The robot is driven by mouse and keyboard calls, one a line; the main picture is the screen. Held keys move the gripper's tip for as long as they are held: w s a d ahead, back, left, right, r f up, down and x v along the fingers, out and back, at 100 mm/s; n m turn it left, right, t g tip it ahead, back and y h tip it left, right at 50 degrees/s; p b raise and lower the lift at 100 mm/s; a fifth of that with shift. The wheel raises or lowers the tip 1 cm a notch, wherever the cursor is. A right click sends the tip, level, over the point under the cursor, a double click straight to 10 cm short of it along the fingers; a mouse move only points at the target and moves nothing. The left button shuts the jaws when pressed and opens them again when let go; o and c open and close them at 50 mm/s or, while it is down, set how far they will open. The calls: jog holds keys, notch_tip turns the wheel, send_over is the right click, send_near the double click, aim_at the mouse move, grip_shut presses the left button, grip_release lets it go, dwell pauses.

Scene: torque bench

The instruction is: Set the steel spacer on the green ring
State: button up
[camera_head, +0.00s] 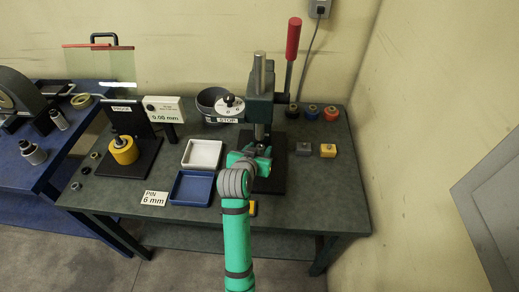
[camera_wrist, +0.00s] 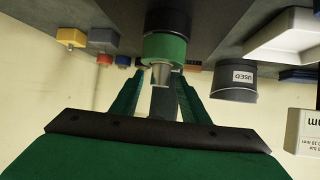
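The green ring (camera_wrist: 163,48) shows in the upside-down wrist view as a band on a dark cylinder (camera_wrist: 167,21). A tapered steel piece (camera_wrist: 160,73) projects from the ring; I cannot tell whether it is the steel spacer. My gripper (camera_wrist: 160,82) has two green fingers standing apart on either side of the steel piece. A gap shows between each finger and the piece, and nothing is clearly clamped. In the head view my wrist and arm cover the gripper and ring in front of the press (camera_head: 262,108).
A white tray (camera_head: 203,143) and blue tray (camera_head: 190,201) lie left of my arm. A grey block (camera_head: 303,149) and yellow block (camera_head: 328,151) stand right of the press. A red-handled lever (camera_head: 292,45) rises behind. The bench's right front is clear.

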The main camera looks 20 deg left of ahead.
jog(key=shift+r, duration=0.2)
jog(key=v, duration=1.2)
jog(key=s+d+f+n+t, duration=0.1)
jog(key=s+d+f+n, duration=0.1)
jog(key=s+d+f, duration=1.1)
jog(key=s+d+m, duration=0.1)
jog(key=s+d, duration=0.2)
jog(key=s, duration=0.3)
jog(key=s+d+m+t+h, duration=0.1)
jog(key=s+d, duration=0.2)
jog(key=s, duration=0.4)
jog(key=s+d+m+t, duration=0.1)
jog(key=s+d, duration=0.2)
jog(key=s, duration=0.4)
jog(key=shift+r, duration=0.5)
